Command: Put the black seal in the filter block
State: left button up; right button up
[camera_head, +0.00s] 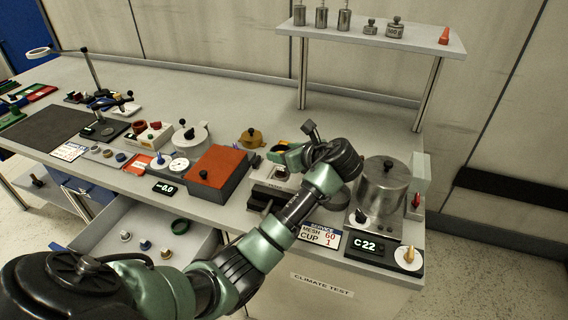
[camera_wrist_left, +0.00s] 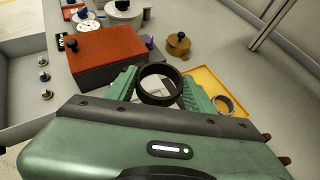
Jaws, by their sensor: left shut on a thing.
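In the left wrist view the black seal (camera_wrist_left: 146,94), a thick dark ring, sits between the two green fingers of my left gripper (camera_wrist_left: 160,88), which is shut on it. In the head view my left gripper (camera_head: 286,158) is over the workbench, right of the orange-topped box. In the wrist view a pale surface shows through the ring. I cannot tell whether the seal touches the block. My right gripper is not in view.
The orange-topped box (camera_head: 216,168) stands close left of the gripper, and a metal pot (camera_head: 384,186) stands right. A brass knobbed piece (camera_head: 251,138) and a yellow tray (camera_wrist_left: 205,80) with a ring (camera_wrist_left: 222,104) lie behind. An open drawer (camera_head: 105,222) is at the front left.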

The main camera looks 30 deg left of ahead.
pick_arm(q)
send_over(284, 177)
jog(key=shift+f, duration=2.2)
jog(key=shift+f, duration=0.15)
jog(key=shift+f+p, duration=0.45)
jog(key=o, duration=1.3)
jog(key=shift+r+b, duration=0.45)
jog(key=shift+b, duration=0.05)
jog(key=v, duration=1.2)
jog(key=shift+r+b, duration=0.2)
jog(key=shift+b, duration=0.1)
